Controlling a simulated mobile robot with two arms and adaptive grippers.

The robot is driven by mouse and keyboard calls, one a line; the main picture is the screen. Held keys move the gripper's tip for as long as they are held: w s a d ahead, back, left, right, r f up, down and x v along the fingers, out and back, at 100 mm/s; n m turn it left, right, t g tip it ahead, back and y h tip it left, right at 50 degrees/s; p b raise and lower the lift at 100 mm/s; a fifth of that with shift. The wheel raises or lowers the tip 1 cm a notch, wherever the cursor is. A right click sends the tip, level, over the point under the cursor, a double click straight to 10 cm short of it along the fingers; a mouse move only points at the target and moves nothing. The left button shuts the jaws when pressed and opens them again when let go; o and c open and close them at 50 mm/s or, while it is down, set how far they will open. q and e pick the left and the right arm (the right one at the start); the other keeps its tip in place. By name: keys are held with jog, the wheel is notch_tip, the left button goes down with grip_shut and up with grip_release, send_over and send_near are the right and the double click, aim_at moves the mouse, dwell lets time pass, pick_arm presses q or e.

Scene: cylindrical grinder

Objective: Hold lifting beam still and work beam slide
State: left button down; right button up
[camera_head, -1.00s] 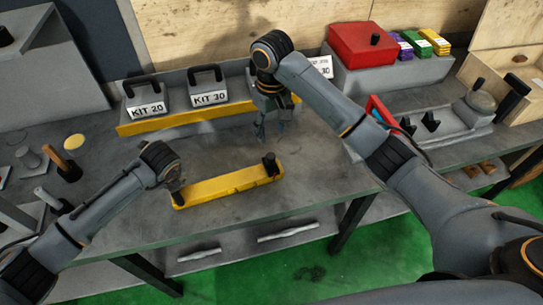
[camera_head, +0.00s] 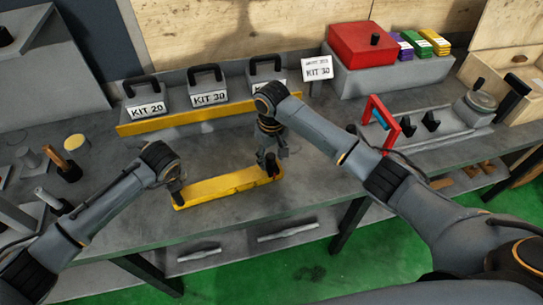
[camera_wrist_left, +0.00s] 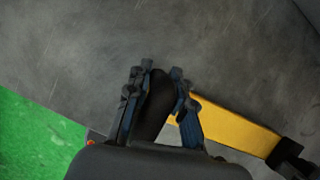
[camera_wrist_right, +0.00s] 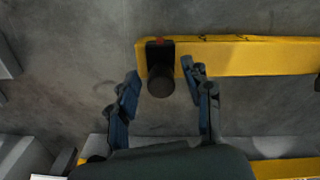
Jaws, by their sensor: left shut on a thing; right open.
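The yellow lifting beam (camera_head: 222,186) lies flat on the grey table. My left gripper (camera_wrist_left: 155,85) is shut on a black upright handle (camera_wrist_left: 155,108) at the beam's left end; in the head view my forearm partly hides it. The black slide knob (camera_wrist_right: 160,82) stands at the beam's right end, with a small red mark beside it. My right gripper (camera_wrist_right: 160,70) is open, pointing down, with its fingers on either side of the knob. I cannot tell whether either finger touches it. In the head view my right gripper (camera_head: 268,160) partly covers the knob.
Several grey kit weights with black handles, such as KIT 30 (camera_head: 208,88), stand behind a yellow rail (camera_head: 180,121). A red box (camera_head: 362,46) and a red frame (camera_head: 382,122) are at right. A wooden-handled tool (camera_head: 62,164) stands at left. Table around the beam is clear.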

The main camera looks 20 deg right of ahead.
pick_arm(q)
jog(key=shift+a, duration=0.2)
pick_arm(e)
grip_shut()
jog(key=a, duration=0.6)
jog(key=shift+s+a, duration=0.2)
jog(key=shift+s, duration=0.05)
pick_arm(q)
jog(key=shift+d, duration=0.1)
pick_arm(e)
grip_release()
jog(key=shift+d, duration=0.1)
jog(key=shift+r, duration=0.1)
notch_tip(320, 180, up, 12)
